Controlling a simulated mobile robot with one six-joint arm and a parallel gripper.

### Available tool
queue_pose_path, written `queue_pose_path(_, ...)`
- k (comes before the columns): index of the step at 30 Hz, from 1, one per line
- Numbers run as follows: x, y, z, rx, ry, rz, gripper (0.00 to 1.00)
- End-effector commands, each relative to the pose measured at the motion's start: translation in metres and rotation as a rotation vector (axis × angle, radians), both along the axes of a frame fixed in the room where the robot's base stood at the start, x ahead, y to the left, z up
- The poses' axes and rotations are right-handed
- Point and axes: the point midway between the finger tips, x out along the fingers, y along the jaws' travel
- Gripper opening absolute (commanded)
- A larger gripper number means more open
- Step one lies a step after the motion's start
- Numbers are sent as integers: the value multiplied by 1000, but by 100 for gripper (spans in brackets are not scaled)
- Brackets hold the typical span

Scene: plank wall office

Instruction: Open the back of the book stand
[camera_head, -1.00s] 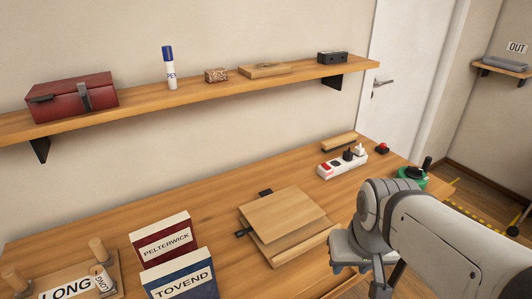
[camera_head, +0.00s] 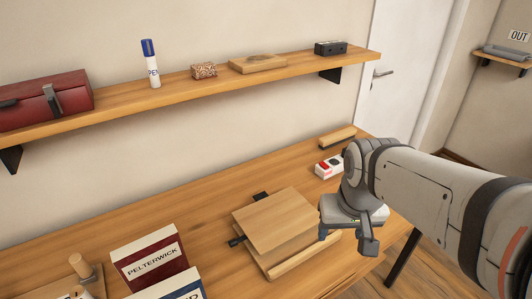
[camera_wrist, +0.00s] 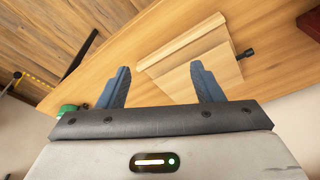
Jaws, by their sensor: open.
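The book stand (camera_head: 275,222) lies folded down on the desk, a flat wooden panel on a base with a raised front lip. Dark tabs stick out at its left and far sides. In the wrist view the stand (camera_wrist: 185,68) lies beyond the fingers, its lip crossing the upper middle and one dark knob at its right. My gripper (camera_head: 348,240) is to the right of the stand in the head view, apart from it. In the wrist view my gripper (camera_wrist: 160,85) has its two blue fingers spread wide with nothing between them.
The PELTERWICK book (camera_head: 150,262) and a blue book (camera_head: 175,288) stand left of the stand. The wall shelf (camera_head: 200,83) holds a red box, a pen-labelled tube and small items.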

Motion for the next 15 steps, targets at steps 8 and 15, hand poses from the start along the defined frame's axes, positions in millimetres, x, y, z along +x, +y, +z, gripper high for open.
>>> queue_pose_path(8,118,41,8,-19,72,176,67)
queue_pose_path(15,214,92,-22,-37,129,329,67)
